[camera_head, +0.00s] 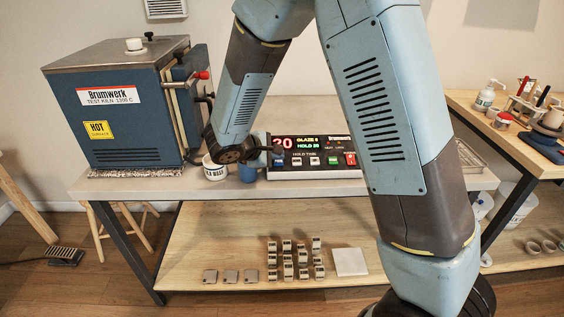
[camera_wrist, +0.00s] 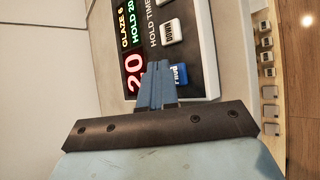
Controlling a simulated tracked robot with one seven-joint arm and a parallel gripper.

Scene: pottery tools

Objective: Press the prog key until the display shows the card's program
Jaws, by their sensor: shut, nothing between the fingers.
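The kiln controller (camera_head: 315,172) stands on the bench, its display (camera_head: 305,142) lit. The display reads a red 20, yellow GLAZE 6 and green HOLD 20; the same readings show in the wrist view (camera_wrist: 134,72). The blue prog key (camera_wrist: 180,74) is partly covered by my gripper (camera_wrist: 159,66). My gripper is shut and empty, its fingertips over the panel beside the blue key; I cannot tell whether they touch it. In the head view my gripper (camera_head: 270,156) is at the controller's left end. I cannot make out the program card.
A white DOWN key (camera_wrist: 170,32) lies beside the blue one. A green key (camera_head: 333,160) and red switch (camera_head: 350,158) are farther right. A white jar (camera_head: 214,173), blue cup (camera_head: 248,174) and kiln (camera_head: 115,115) stand left. My arm covers the bench's right part.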

